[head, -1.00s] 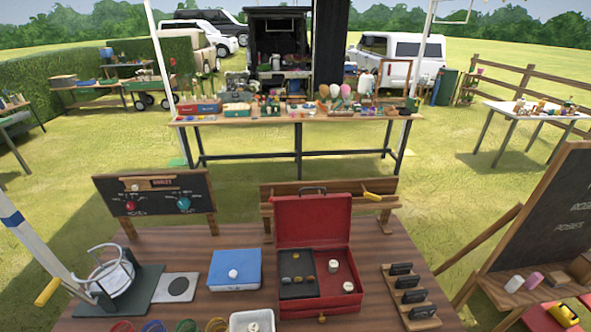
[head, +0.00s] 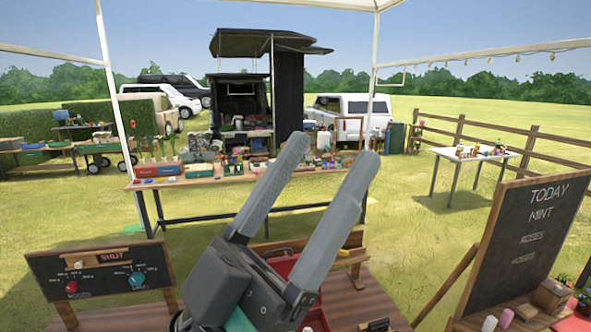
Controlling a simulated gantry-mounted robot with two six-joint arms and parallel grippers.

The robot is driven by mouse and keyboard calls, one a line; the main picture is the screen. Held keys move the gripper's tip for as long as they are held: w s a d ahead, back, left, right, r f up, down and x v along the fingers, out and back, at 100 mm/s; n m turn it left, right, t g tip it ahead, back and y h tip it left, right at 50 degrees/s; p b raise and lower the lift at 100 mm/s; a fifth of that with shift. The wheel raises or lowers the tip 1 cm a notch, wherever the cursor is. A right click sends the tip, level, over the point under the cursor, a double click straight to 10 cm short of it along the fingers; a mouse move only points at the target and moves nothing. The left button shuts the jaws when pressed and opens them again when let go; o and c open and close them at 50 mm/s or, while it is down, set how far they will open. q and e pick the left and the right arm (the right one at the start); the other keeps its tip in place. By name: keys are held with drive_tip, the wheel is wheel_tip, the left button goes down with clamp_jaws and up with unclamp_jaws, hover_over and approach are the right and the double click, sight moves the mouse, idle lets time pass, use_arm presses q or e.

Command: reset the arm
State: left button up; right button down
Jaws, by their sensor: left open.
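My left gripper (head: 333,155) stands raised in the middle of the head view, its two long grey fingers pointing up. The fingers are apart and nothing is between them. The gripper is in front of the wooden worktable (head: 372,296) and hides much of it. A red case (head: 283,264) on that table shows only in part behind the gripper. My right gripper is not in view.
A dark board with two dials (head: 105,277) stands at the left. A chalkboard (head: 533,235) leans at the right beside a small wooden box (head: 551,296). A long stall table (head: 190,180) stands beyond, with open grass around it.

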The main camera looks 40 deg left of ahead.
use_arm(q)
wheel_tip(320, 180, up, 23)
drive_tip(key=a+n+y+p, duration=0.1)
drive_tip(key=n+y+p, duration=0.1)
drive_tip(key=p, duration=2)
drive_tip(key=shift+s+a+f, duration=0.15)
drive_tip(key=shift+s+a, duration=0.05)
drive_tip(key=shift+a, duration=0.1)
